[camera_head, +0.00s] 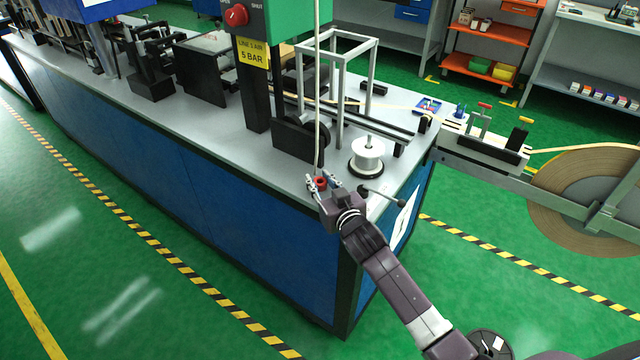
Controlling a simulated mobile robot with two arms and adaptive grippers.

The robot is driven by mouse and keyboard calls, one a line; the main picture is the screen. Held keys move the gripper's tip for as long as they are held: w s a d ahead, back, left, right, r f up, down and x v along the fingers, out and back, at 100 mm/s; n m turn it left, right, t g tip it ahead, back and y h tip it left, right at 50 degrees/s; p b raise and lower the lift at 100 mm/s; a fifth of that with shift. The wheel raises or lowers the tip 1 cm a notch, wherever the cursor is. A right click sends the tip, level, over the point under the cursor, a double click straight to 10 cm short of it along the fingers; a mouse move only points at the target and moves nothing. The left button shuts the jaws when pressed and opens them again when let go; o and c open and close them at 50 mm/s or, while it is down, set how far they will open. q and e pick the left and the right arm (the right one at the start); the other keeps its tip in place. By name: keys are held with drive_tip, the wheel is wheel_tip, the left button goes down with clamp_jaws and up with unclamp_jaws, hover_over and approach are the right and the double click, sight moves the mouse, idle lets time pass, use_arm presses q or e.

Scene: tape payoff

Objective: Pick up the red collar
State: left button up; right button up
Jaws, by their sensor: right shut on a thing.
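The red collar (320,183) is small and sits between the fingertips of my right gripper (322,180). My right gripper is shut on it, over the near right end of the grey worktop (262,160). The fingers hide part of the collar, and I cannot tell whether it touches the worktop. My left gripper is not in view.
A white spool (367,157) on a dark base stands just right of my gripper. A black-knobbed lever (383,196) is at the right. A large tape reel (590,195) is further right.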

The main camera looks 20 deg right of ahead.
drive_tip(key=c, duration=0.3)
